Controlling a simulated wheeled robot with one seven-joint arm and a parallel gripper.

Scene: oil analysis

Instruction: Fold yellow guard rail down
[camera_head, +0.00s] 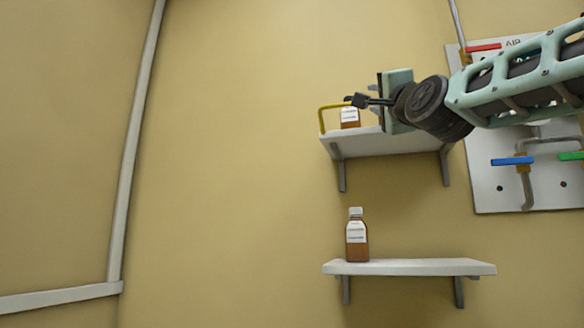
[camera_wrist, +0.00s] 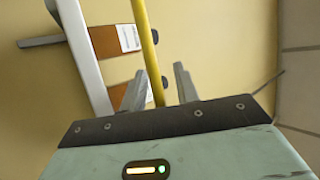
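The yellow guard rail (camera_head: 321,121) stands upright at the left end of the upper shelf (camera_head: 385,143), with its top bar level above the shelf. In the wrist view the rail (camera_wrist: 146,40) runs between the two fingers of my gripper (camera_wrist: 160,88). The fingers are open, with a visible gap on at least the right side of the rail. In the head view my gripper (camera_head: 359,101) is at the height of the rail's top bar, coming from the right. A brown bottle (camera_head: 349,119) with a white label stands behind the rail, its top hidden by my gripper.
A second brown bottle (camera_head: 357,240) stands on the lower shelf (camera_head: 420,267). A panel (camera_head: 490,195) with blue (camera_head: 512,161), red (camera_head: 483,47) and green handles is on the right wall, partly behind my arm. The wall left of the shelves is clear.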

